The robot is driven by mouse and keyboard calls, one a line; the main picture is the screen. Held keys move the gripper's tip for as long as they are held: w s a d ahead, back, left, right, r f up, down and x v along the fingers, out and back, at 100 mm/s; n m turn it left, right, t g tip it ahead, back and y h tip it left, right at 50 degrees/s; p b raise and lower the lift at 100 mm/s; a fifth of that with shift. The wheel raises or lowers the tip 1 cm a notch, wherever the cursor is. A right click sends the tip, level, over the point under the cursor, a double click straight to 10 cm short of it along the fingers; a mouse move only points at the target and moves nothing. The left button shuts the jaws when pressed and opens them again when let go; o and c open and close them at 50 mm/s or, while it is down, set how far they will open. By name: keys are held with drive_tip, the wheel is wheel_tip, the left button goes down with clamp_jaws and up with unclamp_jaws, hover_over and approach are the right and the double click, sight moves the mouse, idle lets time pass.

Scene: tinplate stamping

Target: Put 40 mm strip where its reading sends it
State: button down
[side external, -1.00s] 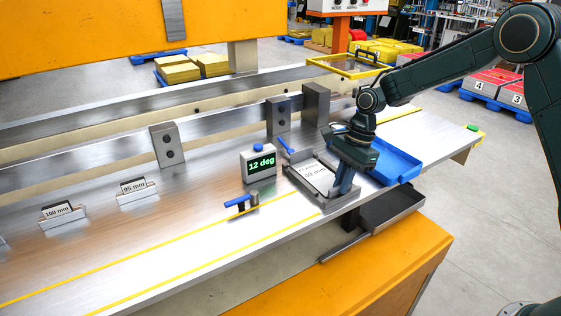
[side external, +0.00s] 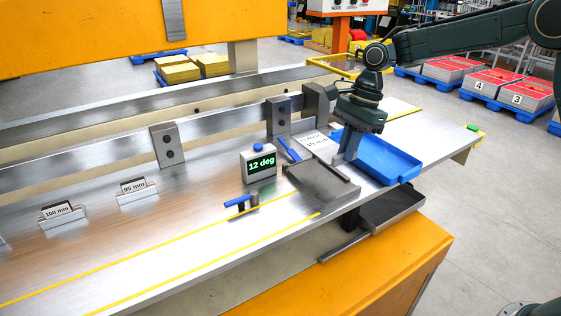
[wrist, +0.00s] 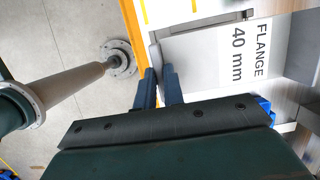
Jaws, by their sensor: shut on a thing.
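The 40 mm strip is a pale plate (side external: 312,148) printed "FLANGE 40 mm"; in the wrist view its lettered face (wrist: 205,50) fills the upper right. My gripper (side external: 346,157) is shut on the strip's edge, and its two fingers show in the wrist view (wrist: 159,85). The strip is between the grey bending fixture (side external: 322,185) and the upright steel blocks; its exact height above the bench is unclear. The fixture's top is bare.
Slots labelled 95 mm (side external: 138,193) and 100 mm (side external: 62,215) stand at the left. A blue-handled clamp (side external: 242,203) sits before the readout. A dark tray (side external: 392,209) hangs below the bench's front edge. Upright steel blocks (side external: 316,103) stand behind the strip. The left front bench is clear.

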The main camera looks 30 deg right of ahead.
wheel_tip(320, 180, up, 8)
drive_tip(key=shift+f, duration=0.15)
drive_tip(key=shift+r, duration=1.35)
drive_tip(key=shift+r, duration=0.1)
drive_tip(key=shift+d, duration=0.1)
drive_tip(key=d+f, duration=0.6)
drive_tip(key=d, duration=0.4)
drive_tip(key=d+f, duration=0.6)
drive_tip(key=d, duration=0.5)
drive_tip(key=shift+s+f, duration=0.25)
drive_tip(key=shift+s, duration=0.05)
drive_tip(key=shift+f, duration=0.15)
